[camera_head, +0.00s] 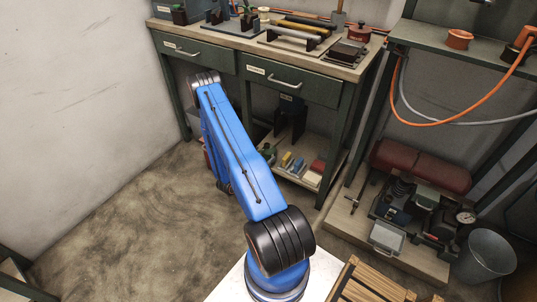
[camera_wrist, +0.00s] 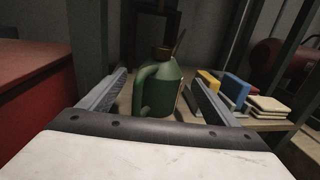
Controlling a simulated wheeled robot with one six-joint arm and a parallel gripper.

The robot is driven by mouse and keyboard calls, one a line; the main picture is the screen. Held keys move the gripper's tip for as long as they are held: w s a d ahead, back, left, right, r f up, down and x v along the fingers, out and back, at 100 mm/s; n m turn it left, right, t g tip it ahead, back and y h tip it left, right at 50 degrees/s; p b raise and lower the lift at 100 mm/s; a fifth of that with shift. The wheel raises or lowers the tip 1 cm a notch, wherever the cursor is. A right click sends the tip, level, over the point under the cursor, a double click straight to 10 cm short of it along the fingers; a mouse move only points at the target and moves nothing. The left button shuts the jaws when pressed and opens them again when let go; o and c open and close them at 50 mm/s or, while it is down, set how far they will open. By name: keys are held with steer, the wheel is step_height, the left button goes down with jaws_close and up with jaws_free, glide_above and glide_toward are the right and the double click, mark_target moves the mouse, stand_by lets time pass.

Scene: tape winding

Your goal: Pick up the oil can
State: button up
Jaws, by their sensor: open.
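The oil can (camera_wrist: 162,92) is green, with a handle on its left side and a dark brownish top. It stands upright in the middle of the wrist view. My gripper (camera_wrist: 158,84) is open, with one finger on each side of the can in the picture. I cannot tell how far the fingertips reach along it. In the head view, the green can (camera_head: 267,154) shows small on the bench's lower shelf, partly hidden by my blue arm. My gripper is hidden behind the arm there.
Blue, yellow and red items (camera_head: 298,165) stand right of the can on the lower shelf (camera_head: 311,179). A red box-like surface (camera_wrist: 36,95) is close on the left in the wrist view. Bench legs (camera_head: 338,150) and drawers (camera_head: 292,82) frame the shelf. A compressor (camera_head: 420,170) stands further right.

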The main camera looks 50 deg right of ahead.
mark_target(269, 150)
steer(key=shift+s+d, duration=0.15)
steer(key=shift+d, duration=2.5)
steer(key=c, duration=1.4)
